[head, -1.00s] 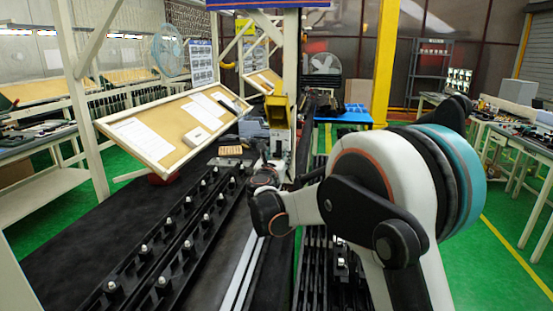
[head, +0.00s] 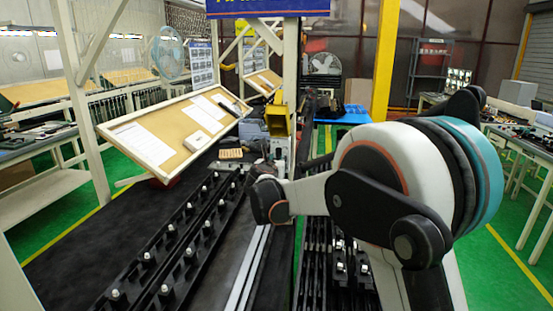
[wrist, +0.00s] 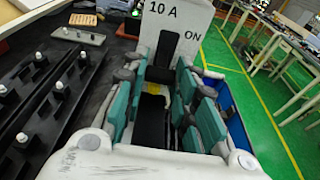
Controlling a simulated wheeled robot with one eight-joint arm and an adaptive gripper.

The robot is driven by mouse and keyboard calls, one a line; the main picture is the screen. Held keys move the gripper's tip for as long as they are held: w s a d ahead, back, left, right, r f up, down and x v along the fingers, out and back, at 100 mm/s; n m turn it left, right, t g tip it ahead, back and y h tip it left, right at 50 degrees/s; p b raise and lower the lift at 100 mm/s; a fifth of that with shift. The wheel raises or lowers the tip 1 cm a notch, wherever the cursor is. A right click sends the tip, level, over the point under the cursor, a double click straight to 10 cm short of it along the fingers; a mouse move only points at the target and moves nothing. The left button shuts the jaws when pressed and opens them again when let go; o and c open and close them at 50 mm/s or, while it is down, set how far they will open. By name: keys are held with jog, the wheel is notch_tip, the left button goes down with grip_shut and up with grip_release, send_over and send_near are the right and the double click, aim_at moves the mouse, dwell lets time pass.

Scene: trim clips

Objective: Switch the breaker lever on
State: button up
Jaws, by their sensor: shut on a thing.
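The breaker is a pale grey block (wrist: 176,22) marked "10 A" and "ON" at the top of the wrist view. It has a dark upright slot in its front. A black lever-like part (wrist: 161,73) shows low on its front, between the fingers. My gripper (wrist: 160,78), with teal pads, is at the breaker's front, its fingers closed in on this dark part. The exact contact is partly hidden by the fingers. In the head view my arm hides most of the gripper, and the breaker is small and hard to make out.
Black rails with several pale studs (head: 190,225) run along the dark bench left of my arm. A slanted board with papers (head: 175,135) stands at the left. A yellow bin (head: 279,120) is behind my gripper. A blue tray (wrist: 238,130) lies right of the fingers.

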aim_at(278, 156)
notch_tip(278, 156, up, 3)
jog(key=g+p, duration=0.4)
jog(key=p, duration=0.1)
jog(key=shift+f+y, duration=0.15)
jog(key=shift+y, duration=0.25)
jog(key=g+p, duration=0.1)
jog(key=r+g+p, duration=0.1)
jog(key=p, duration=0.1)
jog(key=shift+w+g, duration=0.2)
jog(key=shift+g, duration=0.1)
jog(key=shift+y, duration=0.3)
jog(key=o, duration=1.1)
jog(key=shift+f, duration=0.1)
jog(key=v, duration=1.2)
jog(key=shift+w, duration=0.1)
